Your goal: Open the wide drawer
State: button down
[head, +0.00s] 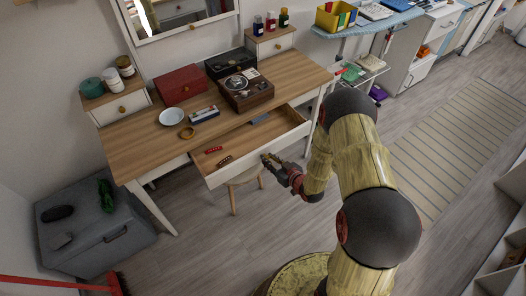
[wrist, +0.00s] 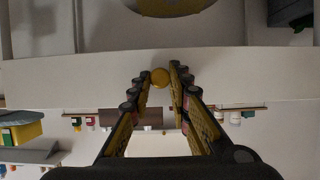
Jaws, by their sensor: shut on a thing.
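The wide drawer (head: 237,166) of the wooden-topped desk (head: 140,145) is pulled out, with its inside showing in the head view. A red item (head: 213,150), a dark item (head: 225,161) and a blue-grey item (head: 259,118) lie in it. My gripper (head: 270,160) is at the middle of the drawer's white front. In the wrist view my gripper (wrist: 160,82) has its fingertips closed around the round yellow knob (wrist: 160,76) on the white drawer front (wrist: 80,82). The knob is hidden by my fingers in the head view.
A stool (head: 233,196) stands partly under the drawer. A grey storage box (head: 95,243) is at the left, with a red broom (head: 118,283) in front. A red box (head: 181,84) and a record player (head: 246,88) stand on the desk. The floor at the right is clear around a striped rug (head: 455,140).

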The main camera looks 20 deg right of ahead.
jog(key=s+d, duration=0.2)
jog(key=s, duration=0.4)
jog(key=shift+s+p, duration=0.2)
jog(key=shift+p, duration=0.15)
jog(key=c, duration=1.8)
grip_release()
jog(key=shift+o, duration=0.7)
jog(key=v, duration=1.2)
